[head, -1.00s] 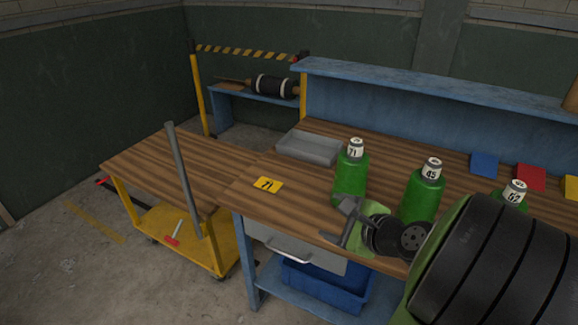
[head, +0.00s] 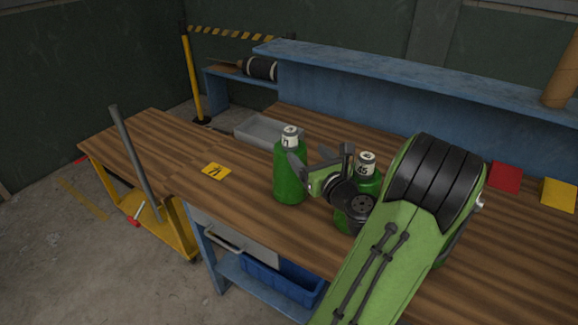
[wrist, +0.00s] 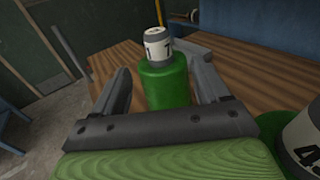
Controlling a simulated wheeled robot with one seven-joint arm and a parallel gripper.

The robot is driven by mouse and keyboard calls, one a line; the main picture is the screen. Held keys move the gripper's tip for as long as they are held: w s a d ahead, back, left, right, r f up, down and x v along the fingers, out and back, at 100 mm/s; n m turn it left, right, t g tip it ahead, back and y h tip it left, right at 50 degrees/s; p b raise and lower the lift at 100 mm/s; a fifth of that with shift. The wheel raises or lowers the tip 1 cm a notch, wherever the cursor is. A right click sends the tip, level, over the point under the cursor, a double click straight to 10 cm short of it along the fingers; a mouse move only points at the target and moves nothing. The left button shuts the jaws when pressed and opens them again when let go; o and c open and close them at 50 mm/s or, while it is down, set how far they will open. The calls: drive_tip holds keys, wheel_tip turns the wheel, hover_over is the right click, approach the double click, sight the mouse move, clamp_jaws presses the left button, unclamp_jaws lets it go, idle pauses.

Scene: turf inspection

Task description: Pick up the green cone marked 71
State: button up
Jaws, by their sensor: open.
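The green cone marked 71 (head: 290,175) looks like a green bottle with a white labelled cap and stands upright on the wooden bench. My gripper (head: 322,162) is open just right of it, one finger overlapping its upper right side in the head view. In the wrist view the cone (wrist: 166,86) shows between the two spread fingers, ahead of them; whether they touch it I cannot tell. A second green cone (head: 368,184) stands to the right, partly hidden behind my gripper. Its cap also shows at the right edge of the wrist view (wrist: 305,140).
A yellow number card (head: 216,171) lies left of the cone on the bench (head: 235,200). A grey tray (head: 262,133) sits behind it. A raised blue shelf (head: 400,75) runs along the back. Red (head: 506,176) and yellow (head: 559,194) squares lie at right.

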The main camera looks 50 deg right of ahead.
sight(293, 142)
drive_tip(key=x, duration=1)
drive_tip(key=shift+w+f, duration=0.25)
drive_tip(key=shift+w, duration=0.1)
drive_tip(key=shift+s, duration=0.1)
drive_tip(key=shift+c, duration=0.3)
clamp_jaws()
drive_tip(key=shift+r, duration=0.1)
